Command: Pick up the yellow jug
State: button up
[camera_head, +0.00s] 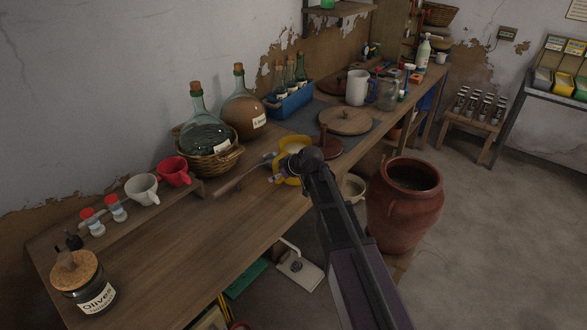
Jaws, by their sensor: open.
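The yellow jug (282,143) stands on the wooden workbench near its front edge, right of the wicker basket. A pale patch shows at its top, and my arm's wrist covers much of its right side. My gripper (272,170) is at the jug's left side, small and partly hidden by my arm. Its jaws are open. I cannot tell whether the fingers touch the jug or reach around it.
Glass demijohns (204,130) stand behind, one in a wicker basket (222,163). A wooden tool (229,187) lies left of the gripper. A round board (345,121) lies beyond the jug. A large clay pot (404,212) stands on the right.

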jog(key=shift+w+a+f+b, duration=0.3)
jog(key=shift+a+f, duration=0.1)
jog(key=shift+f, duration=0.15)
jog(key=shift+r, duration=0.1)
grip_shut()
